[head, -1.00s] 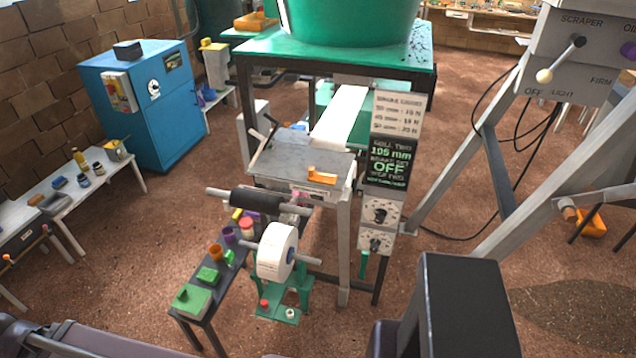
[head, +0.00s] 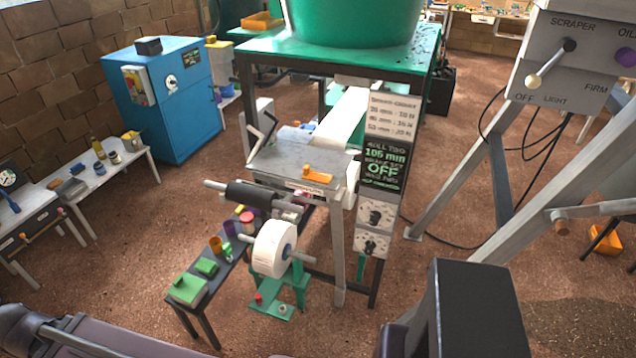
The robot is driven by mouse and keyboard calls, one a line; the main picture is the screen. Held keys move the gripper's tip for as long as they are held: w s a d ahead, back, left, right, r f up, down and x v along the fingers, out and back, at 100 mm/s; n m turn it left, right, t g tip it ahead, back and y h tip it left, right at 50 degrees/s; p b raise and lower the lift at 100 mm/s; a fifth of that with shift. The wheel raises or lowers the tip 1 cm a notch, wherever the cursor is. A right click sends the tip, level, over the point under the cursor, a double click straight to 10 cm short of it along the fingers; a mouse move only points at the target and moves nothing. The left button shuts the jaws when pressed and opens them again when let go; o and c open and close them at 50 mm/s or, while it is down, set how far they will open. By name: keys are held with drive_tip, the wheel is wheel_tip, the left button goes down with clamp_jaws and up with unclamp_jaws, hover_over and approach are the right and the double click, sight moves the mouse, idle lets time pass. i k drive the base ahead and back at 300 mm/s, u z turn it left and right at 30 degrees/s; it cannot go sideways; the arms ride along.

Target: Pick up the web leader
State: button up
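A white paper roll (head: 272,249) sits on a spindle on a small green stand (head: 282,300), in front of the grey metal table. A white paper strip (head: 345,117) comes down from under the green-topped bench onto the back of the grey table (head: 300,160). A loose end that is clearly the web leader cannot be made out on the roll or the strip. A black roller (head: 253,196) lies between the roll and the table. An orange piece (head: 317,175) sits on the table's front edge. My gripper is not in view; only dark parts of my own body show at the bottom.
A signboard with dials (head: 383,170) stands right of the grey table. A low dark bench (head: 190,310) with green blocks and jars is left of the roll. Slanted grey frame legs (head: 500,185) and a cable stand at right. Brown floor (head: 110,260) is open at left.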

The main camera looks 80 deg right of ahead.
sight(315, 176)
drive_tip(key=k, duration=1.7)
drive_tip(key=z, duration=2.1)
drive_tip(key=i, duration=0.85)
drive_tip(key=u, duration=0.15)
